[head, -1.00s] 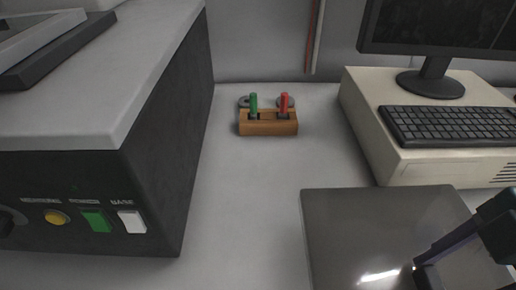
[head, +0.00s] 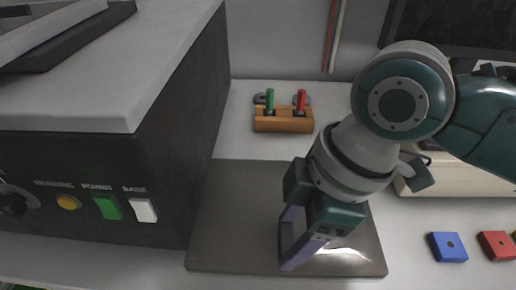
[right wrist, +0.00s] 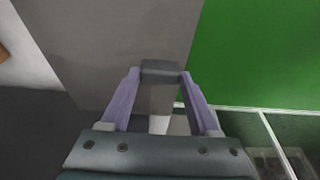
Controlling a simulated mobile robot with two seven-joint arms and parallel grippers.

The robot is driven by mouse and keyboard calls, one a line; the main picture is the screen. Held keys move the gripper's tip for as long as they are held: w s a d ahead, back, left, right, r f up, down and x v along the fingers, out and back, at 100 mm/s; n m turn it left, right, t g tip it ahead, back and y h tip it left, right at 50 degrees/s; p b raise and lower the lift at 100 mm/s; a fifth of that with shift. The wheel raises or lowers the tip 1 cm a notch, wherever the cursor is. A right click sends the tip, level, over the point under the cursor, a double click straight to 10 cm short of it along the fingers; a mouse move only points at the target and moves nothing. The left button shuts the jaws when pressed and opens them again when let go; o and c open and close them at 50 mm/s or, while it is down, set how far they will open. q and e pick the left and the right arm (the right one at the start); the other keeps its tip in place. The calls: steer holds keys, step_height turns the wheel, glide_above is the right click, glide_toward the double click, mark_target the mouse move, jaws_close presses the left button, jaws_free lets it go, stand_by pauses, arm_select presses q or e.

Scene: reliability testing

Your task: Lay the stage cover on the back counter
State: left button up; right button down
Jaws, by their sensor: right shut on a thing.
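The stage cover (head: 235,215) is a flat, shiny grey plate. In the head view it lies level over the back counter (head: 240,112), just right of the dark machine. I cannot tell whether it touches the counter or hangs slightly above it. My right gripper (head: 290,262) is over the plate's front middle. In the right wrist view the purple fingers (right wrist: 160,88) are shut on a small dark grip block on the cover (right wrist: 105,45). My left gripper is not in view.
The dark machine (head: 170,140) with buttons stands close to the cover's left edge. A wooden holder (head: 284,124) with green and red pegs stands behind it. Blue (head: 448,247) and red (head: 497,245) blocks lie to the right. My right arm hides much of the computer.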

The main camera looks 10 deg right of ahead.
steer(key=shift+f, duration=0.5)
step_height(320, 180, down, 4)
steer(key=shift+r+b, duration=0.25)
steer(key=shift+b, duration=0.35)
steer(key=shift+w+a+f, duration=0.1)
steer(key=shift+w+f, duration=0.05)
steer(key=shift+f, duration=0.1)
steer(key=shift+f, duration=0.1)
steer(key=shift+c, duration=0.6)
jaws_free()
